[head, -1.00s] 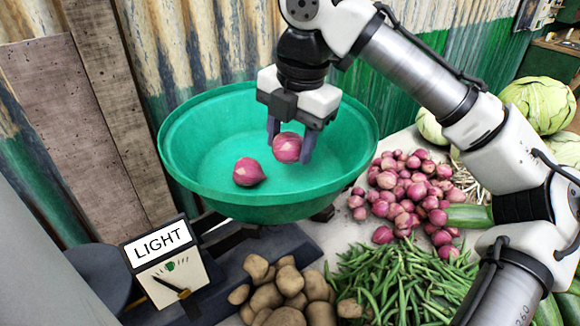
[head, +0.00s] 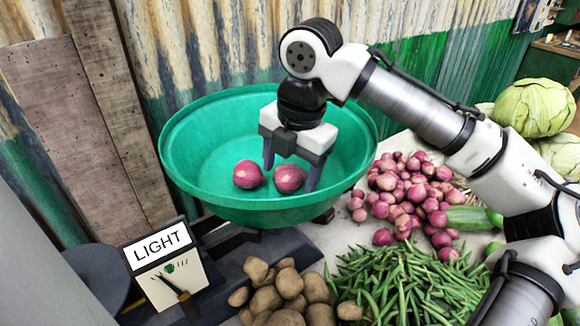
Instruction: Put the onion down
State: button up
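A green bowl-shaped pan (head: 190,165) sits on the dark scale. Two pink-purple onions lie in it side by side: one on the left (head: 248,174) and one on the right (head: 290,178). My gripper (head: 290,176) is down inside the pan, its fingers on either side of the right onion. The fingers are spread wider than the onion, which appears to rest on the pan floor. The left finger comes down between the two onions.
A heap of small onions (head: 410,190) lies right of the pan. Potatoes (head: 285,297) and green beans (head: 400,285) lie in front. Cabbages (head: 535,107) and a green gourd (head: 470,218) are at the right. A corrugated wall stands close behind the pan.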

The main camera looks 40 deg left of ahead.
aim_at(299, 176)
notch_tip(299, 176, up, 12)
jog(key=d, duration=0.2)
dwell(0.5)
dwell(0.4)
